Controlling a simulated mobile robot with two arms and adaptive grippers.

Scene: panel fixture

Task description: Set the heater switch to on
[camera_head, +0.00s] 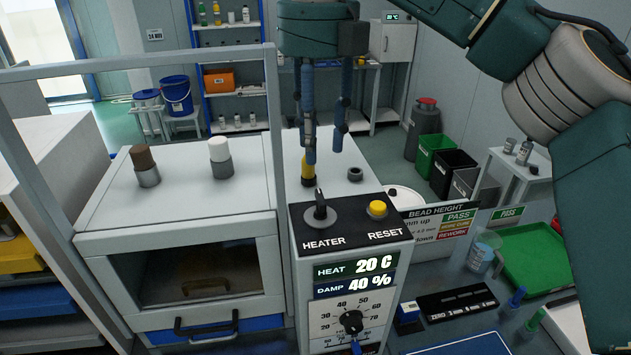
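The heater switch (320,213) is a short dark lever in a round grey base on the black top panel, above the HEATER label. Its lever stands roughly upright; I cannot tell which setting it marks. My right gripper (324,156) hangs fingers down, above and slightly behind the switch in the picture. Its two blue fingers are apart with nothing between them. The left fingertip appears just above the lever tip, and I see no clear contact. The display (357,267) reads HEAT 20 C and DAMP 40 %. My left gripper is out of view.
A yellow RESET button (377,208) sits right of the switch. A dial (351,321) is on the front face. A cabinet (190,201) with two capped knobs stands left, beside a grey frame post (274,130). A green tray (541,257) lies at right.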

